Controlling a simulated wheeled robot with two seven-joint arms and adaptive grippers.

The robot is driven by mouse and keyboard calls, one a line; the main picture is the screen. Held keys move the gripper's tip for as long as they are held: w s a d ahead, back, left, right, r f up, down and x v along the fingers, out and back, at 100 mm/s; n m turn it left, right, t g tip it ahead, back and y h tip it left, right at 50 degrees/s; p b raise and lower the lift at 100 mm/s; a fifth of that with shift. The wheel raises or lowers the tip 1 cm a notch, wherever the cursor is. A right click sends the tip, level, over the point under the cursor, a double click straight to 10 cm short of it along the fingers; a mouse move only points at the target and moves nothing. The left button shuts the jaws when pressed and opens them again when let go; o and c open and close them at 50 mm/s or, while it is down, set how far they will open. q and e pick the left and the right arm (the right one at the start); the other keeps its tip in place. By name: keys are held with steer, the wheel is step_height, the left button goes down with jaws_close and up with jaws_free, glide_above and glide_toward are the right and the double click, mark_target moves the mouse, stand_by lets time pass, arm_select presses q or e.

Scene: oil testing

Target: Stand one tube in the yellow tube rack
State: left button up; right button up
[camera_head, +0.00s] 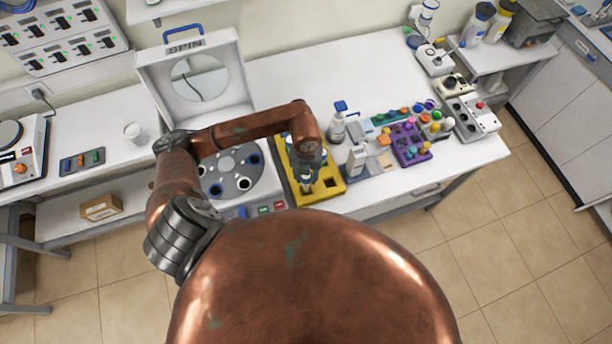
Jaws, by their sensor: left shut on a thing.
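The yellow tube rack (328,196) stands on the white bench right of the round rotor. Square openings show in its front part. My left gripper (308,176) points down over the rack and is shut on a tube (307,186). Only a small pale part of the tube shows below the fingers. The tube is at or just above the rack's openings; I cannot tell whether its lower end is inside one. The arm and gripper hide the rack's back part. My right gripper is not in view.
The centrifuge with its raised lid (200,80) and rotor (228,172) is close on the left. A white bottle (338,126) and a purple rack (408,146) with colourful caps stand to the right. The bench behind the rack has free room.

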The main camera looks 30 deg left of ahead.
arm_select(q)
steer(key=shift+f+b, duration=0.45)
steer(key=shift+f, duration=0.05)
stand_by(0.4)
steer(key=shift+f+b, duration=1)
steer(key=shift+f, duration=0.3)
steer(key=shift+f+b, duration=0.45)
steer(key=shift+f, duration=0.1)
stand_by(0.8)
steer(key=o, duration=1.2)
steer(key=shift+o, duration=0.2)
steer(key=shift+r, duration=0.1)
